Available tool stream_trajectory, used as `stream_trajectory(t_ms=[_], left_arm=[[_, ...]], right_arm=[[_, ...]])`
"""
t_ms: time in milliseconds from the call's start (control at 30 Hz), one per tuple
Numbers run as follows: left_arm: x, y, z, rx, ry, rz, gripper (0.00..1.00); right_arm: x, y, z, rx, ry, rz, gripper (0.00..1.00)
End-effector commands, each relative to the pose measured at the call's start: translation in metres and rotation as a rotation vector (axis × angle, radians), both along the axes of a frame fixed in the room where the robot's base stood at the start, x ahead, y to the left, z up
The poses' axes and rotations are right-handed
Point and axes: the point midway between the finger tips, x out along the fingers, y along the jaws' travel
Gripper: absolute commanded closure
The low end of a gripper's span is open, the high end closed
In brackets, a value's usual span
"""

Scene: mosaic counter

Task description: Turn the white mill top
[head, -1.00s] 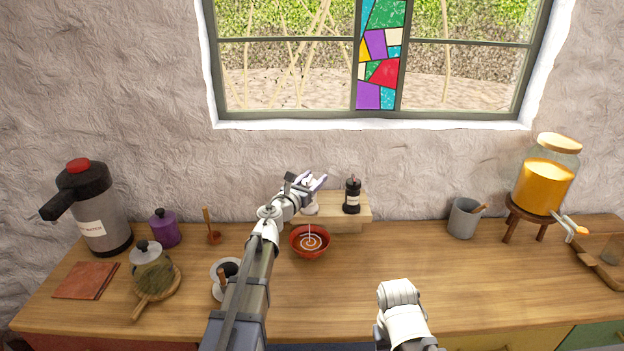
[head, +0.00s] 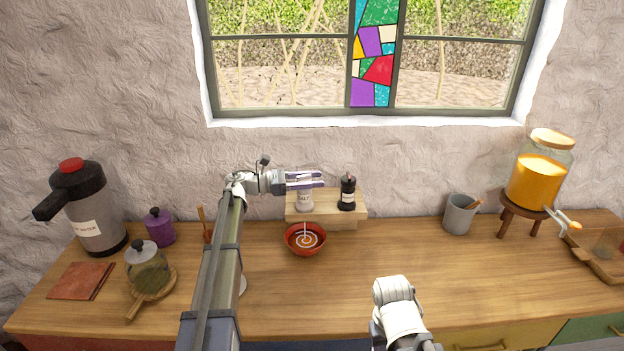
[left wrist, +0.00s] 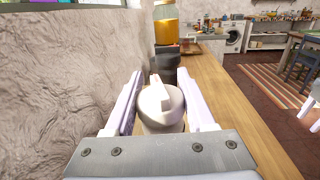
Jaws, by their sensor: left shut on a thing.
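The white mill (head: 304,201) stands upright on a low wooden stand, with lettering on its body that seems to read SALT. Its white top (left wrist: 162,106), with a raised ridge, shows in the left wrist view. My left gripper (head: 318,179) reaches it from the left, level, with its fingers pointing right. The gripper is shut on the mill top, one finger on each side. The fingers hide most of the top in the head view. My right arm shows at the bottom of the head view; its gripper is out of sight.
A black mill (head: 347,193) stands just right of the white one on the wooden stand (head: 335,214). A red bowl (head: 296,245) sits in front. A grey cup (head: 459,214) and an orange-filled jar (head: 540,172) stand right. The counter's middle right is clear.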

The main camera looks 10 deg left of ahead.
Motion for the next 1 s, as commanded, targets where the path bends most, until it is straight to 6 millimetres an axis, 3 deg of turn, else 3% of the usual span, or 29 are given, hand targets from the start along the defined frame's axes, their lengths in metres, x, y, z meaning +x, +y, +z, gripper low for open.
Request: stream_trajectory(t_ms=[500, 1000], left_arm=[[-0.006, -0.002, 0.0, 0.0, 0.0, -0.359, 1.0], [-0.011, -0.002, 0.0, 0.0, 0.0, -0.448, 1.0]], right_arm=[[0.0, 0.0, 0.0, 0.0, 0.0, 0.0, 0.5], [0.0, 0.0, 0.0, 0.0, 0.0, 0.0, 0.5]])
